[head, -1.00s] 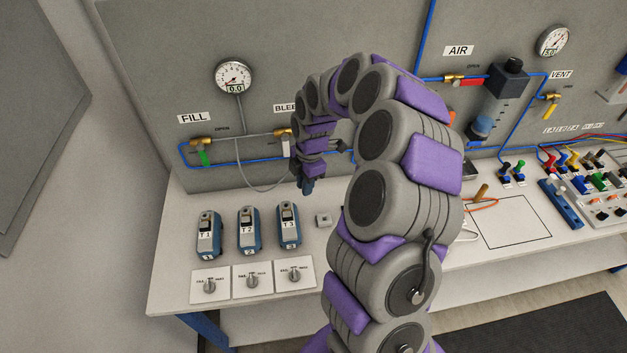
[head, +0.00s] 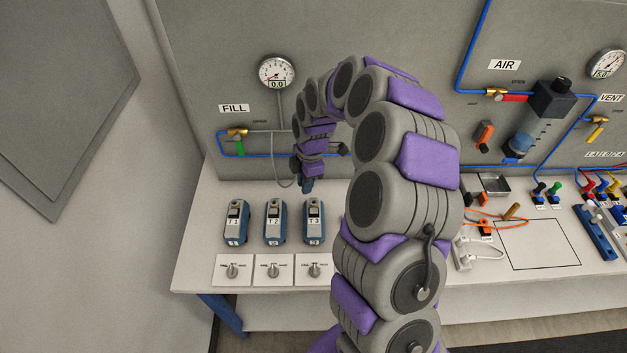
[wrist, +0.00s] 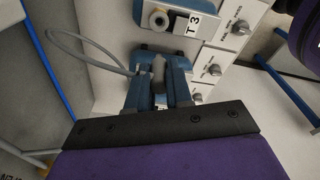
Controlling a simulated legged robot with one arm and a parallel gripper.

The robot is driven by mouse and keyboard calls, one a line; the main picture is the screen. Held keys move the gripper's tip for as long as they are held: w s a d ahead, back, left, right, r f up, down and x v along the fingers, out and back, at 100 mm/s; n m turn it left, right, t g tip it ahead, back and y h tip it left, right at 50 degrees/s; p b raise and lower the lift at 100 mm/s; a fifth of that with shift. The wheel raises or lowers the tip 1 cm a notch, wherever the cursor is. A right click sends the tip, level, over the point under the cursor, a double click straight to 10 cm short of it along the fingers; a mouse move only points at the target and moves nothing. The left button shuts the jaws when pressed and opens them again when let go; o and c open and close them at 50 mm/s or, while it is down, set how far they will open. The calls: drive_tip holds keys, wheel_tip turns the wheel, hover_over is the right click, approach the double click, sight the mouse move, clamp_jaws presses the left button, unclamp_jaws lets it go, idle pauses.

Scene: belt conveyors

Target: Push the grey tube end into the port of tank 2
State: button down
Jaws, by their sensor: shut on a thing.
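My gripper (head: 307,185) hangs behind and above the tanks in the head view, near tank 3 (head: 313,224). In the wrist view my gripper (wrist: 158,84) is shut on the grey tube end (wrist: 158,68). The grey tube (wrist: 85,40) loops off to the upper left. A blue tank (wrist: 178,62) lies behind the fingers, next to the one labelled T3 (wrist: 172,18); its label is mostly hidden, but its place fits tank 2 (head: 273,222). The tube end appears over this tank, apparently outside its port, which is hidden. Tank 1 (head: 236,222) stands at left.
Switch panels (head: 273,270) lie in front of the tanks. The back panel carries a gauge (head: 277,72) and a FILL valve with a green handle (head: 239,146). My arm hides the bench right of tank 3. An outlined empty area (head: 545,243) lies farther right.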

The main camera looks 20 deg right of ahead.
drive_tip(key=p, duration=0.1)
approach(271, 203)
drive_tip(key=shift+a+r, duration=0.1)
drive_tip(key=shift+a, duration=0.15)
idle(0.6)
idle(0.5)
drive_tip(key=shift+f+b, duration=0.4)
drive_tip(key=shift+f, duration=1.8)
drive_tip(key=shift+f+b, duration=0.7)
drive_tip(key=shift+f, duration=0.5)
idle(1.9)
drive_tip(key=c, duration=1)
unclamp_jaws()
drive_tip(key=shift+o, duration=0.5)
drive_tip(key=o, duration=0.4)
drive_tip(key=shift+c, duration=0.2)
